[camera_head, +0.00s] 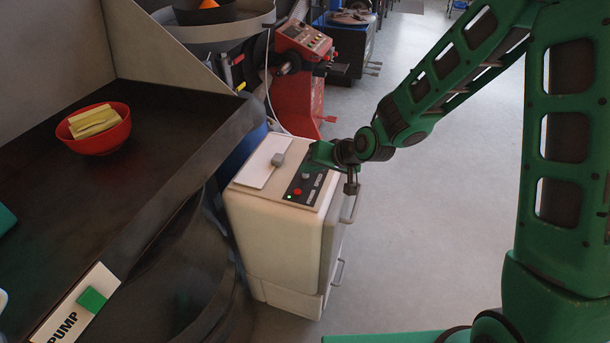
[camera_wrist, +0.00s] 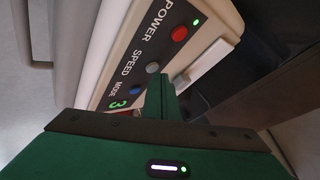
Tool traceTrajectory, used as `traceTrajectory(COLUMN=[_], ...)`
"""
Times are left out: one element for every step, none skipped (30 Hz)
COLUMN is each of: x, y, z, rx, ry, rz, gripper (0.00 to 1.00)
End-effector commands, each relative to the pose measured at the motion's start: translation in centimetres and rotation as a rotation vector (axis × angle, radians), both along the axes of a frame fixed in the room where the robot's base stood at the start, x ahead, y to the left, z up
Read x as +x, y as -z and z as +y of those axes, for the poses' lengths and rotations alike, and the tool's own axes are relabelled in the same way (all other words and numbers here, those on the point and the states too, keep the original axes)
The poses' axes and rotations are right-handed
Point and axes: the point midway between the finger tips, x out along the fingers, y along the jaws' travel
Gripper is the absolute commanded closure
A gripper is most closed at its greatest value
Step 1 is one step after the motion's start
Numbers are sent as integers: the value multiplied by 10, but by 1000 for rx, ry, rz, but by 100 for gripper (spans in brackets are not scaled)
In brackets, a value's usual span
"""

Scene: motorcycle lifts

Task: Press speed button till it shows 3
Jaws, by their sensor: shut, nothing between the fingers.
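The control panel (camera_wrist: 128,78) is a dark strip on top of the white cabinet (camera_head: 285,235); it also shows in the head view (camera_head: 303,189). In the wrist view it carries a red button (camera_wrist: 179,34) by POWER, a grey button (camera_wrist: 152,67) by SPEED and a blue button (camera_wrist: 135,89) by MODE. A green digit display (camera_wrist: 118,103) reads 3. My gripper (camera_wrist: 160,80) is shut and empty, its fingertips appearing close beside the grey button. I cannot tell whether they touch it. In the head view my gripper (camera_head: 316,157) covers the panel's far end.
A white plate with a grey lever (camera_head: 278,159) lies beside the panel. A small green light (camera_wrist: 196,21) glows by the red button. A dark bench with a red bowl (camera_head: 101,133) stands to the left. Grey floor is clear to the right of the cabinet.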

Motion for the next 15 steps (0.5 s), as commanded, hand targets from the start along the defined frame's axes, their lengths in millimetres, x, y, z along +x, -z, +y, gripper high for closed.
traceTrajectory(x=[0,1,1,0,0,0,0,0,0,0,0,0,0,0,0], y=[-4,-5,-7,-8,-8,-9,-9,-9,-9,-9,-9,-9,-9,-9,-10], z=[0,0,0,0,0,0,0,0,0,0,0,0,0,0,0], rx=[1,1,1,1,1,1,0,0,0,0,0,1,1,1,1], ry=[0,0,0,0,0,-1,1,1,1,1,1,0,0,0,1], rz=[-3,-3,-3,-2,-2,-1,-1,-1,-1,-1,-1,-1,-1,-1,-2], gripper=[100,100,100,100,100,100,100,100,100,100,100,100,100,100,100])
